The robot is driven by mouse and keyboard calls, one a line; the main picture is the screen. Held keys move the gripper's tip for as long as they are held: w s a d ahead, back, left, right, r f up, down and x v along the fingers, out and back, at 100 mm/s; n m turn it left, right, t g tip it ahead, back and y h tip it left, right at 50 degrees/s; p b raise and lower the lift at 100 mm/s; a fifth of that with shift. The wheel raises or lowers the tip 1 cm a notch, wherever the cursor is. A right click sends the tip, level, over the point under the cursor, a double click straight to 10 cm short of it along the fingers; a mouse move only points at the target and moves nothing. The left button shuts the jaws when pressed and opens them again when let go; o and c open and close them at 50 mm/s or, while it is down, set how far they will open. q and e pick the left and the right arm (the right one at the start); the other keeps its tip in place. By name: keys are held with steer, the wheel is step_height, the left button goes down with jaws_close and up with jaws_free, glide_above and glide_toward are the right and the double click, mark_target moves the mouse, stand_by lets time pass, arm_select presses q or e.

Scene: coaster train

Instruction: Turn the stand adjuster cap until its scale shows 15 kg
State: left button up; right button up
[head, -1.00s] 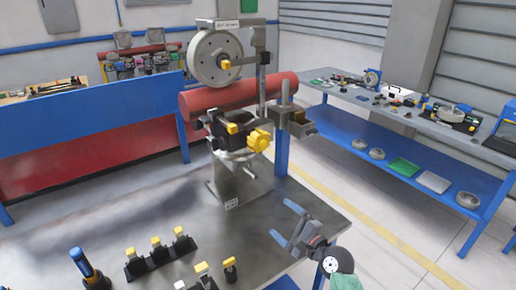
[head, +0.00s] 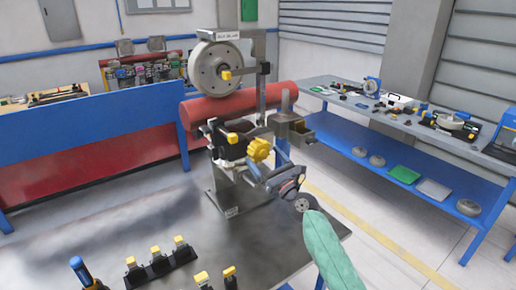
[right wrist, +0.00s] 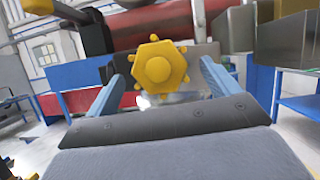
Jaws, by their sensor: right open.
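The stand (head: 228,190) rises from the metal table, with a grey wheel (head: 215,68) at its top. The yellow lobed adjuster cap (head: 259,149) sits on the right side of the stand's middle; it also shows in the right wrist view (right wrist: 159,65). No scale reading can be made out. My right gripper (head: 262,165) is open just in front of and below the cap. In the right wrist view its two blue fingers (right wrist: 160,85) stand to the left and right of the cap, apart from it. My left gripper is not in view.
A red cylinder (head: 240,103) lies behind the stand. Yellow-topped pieces in a black rack (head: 160,265) and a blue-handled tool (head: 84,272) stand at the table's front left. A metal bracket (head: 297,130) juts out right of the cap.

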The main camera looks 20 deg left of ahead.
mark_target(263, 155)
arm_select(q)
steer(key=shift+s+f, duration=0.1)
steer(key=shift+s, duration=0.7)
arm_select(e)
steer(key=shift+x, duration=2.25)
